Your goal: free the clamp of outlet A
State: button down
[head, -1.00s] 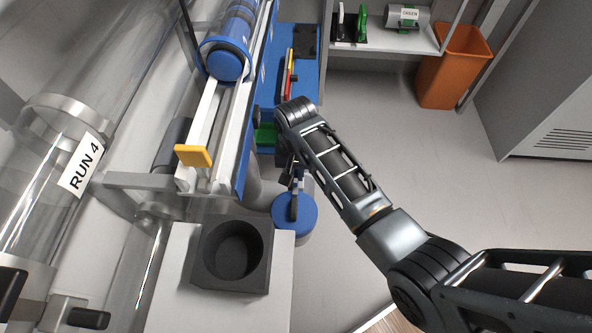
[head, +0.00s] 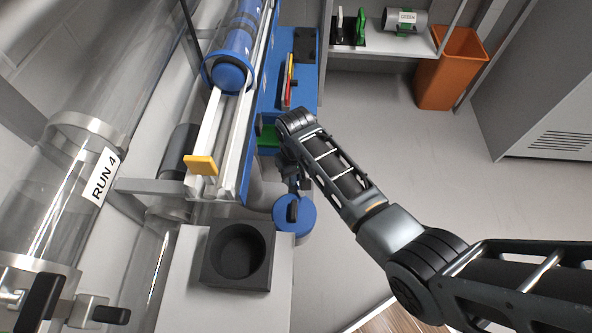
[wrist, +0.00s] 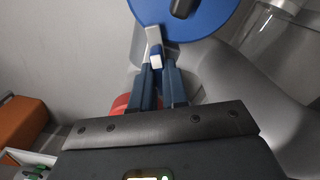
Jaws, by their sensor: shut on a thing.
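A round blue cap (head: 296,215) with a black handle closes the end of a grey pipe (head: 262,196), low beside the white stand. It fills the top of the wrist view (wrist: 205,18). A metal clamp lever (wrist: 153,36) with a pale end lies at the cap's lower edge. My gripper (wrist: 160,70) is shut on this lever, its two blue-grey fingers close on either side. In the head view my gripper (head: 302,185) is small and dark just above the cap. No outlet letter is readable. Whether the clamp still grips the cap's rim cannot be told.
A white stand with a black socket block (head: 239,255) stands left of the cap. A rail with a yellow end plate (head: 201,165) and clear tubes marked RUN 4 lie further left. An orange bin (head: 451,68) stands back right. Floor between is clear.

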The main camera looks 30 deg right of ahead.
jog(key=n+p, duration=0.3)
jog(key=n, duration=0.3)
jog(key=shift+r, duration=0.1)
jog(key=n+p, duration=0.1)
jog(key=n, duration=0.5)
jog(key=shift+n+p, duration=0.3)
dwell(0.3)
jog(key=c, duration=1.1)
grip_release()
jog(key=shift+c, duration=0.2)
jog(key=shift+r+p, duration=0.7)
jog(key=shift+r, duration=3.1)
